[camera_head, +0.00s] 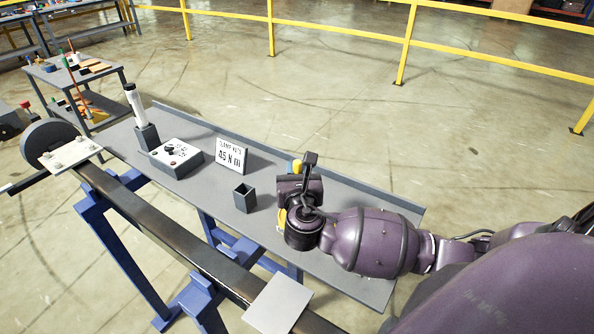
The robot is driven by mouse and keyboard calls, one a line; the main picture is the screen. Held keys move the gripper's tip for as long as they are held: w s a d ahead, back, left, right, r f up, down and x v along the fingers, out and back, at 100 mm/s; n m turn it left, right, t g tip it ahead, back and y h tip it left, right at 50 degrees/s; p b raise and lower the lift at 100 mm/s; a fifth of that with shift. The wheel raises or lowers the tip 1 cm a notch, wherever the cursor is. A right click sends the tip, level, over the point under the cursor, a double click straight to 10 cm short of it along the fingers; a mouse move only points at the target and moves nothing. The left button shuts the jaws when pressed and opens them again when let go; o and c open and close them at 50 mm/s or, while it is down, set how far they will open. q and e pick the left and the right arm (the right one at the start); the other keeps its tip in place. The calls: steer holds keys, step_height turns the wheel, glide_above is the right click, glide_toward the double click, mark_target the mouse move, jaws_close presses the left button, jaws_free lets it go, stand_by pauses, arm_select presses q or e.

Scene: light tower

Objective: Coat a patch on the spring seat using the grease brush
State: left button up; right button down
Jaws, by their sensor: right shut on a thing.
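My right arm reaches in from the right, and its gripper (304,176) is over the right part of the grey bench shelf. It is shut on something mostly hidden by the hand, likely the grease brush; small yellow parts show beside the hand. A flat light grey plate (278,304), which may be the spring seat, lies on the dark beam at the bottom, below and left of the gripper and apart from it. A second, pale plate with studs (72,153) sits on the beam at the far left. My left gripper is not in view.
The shelf (330,262) holds a small open dark cup (244,198), a sign reading 45 N m (232,155), a grey control box (176,158) and a white tube in a holder (136,108). Blue stands (130,270) carry the beam (170,235). Yellow railing (340,32) stands behind.

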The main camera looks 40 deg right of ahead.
arm_select(q)
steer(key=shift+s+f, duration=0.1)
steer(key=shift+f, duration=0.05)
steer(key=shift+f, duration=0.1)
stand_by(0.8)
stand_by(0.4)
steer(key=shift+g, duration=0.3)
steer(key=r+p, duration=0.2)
steer(key=p, duration=0.1)
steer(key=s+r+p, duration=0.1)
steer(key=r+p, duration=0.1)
steer(key=p, duration=0.1)
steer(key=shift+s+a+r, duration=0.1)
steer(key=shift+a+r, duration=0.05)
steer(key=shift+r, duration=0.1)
stand_by(0.3)
stand_by(0.6)
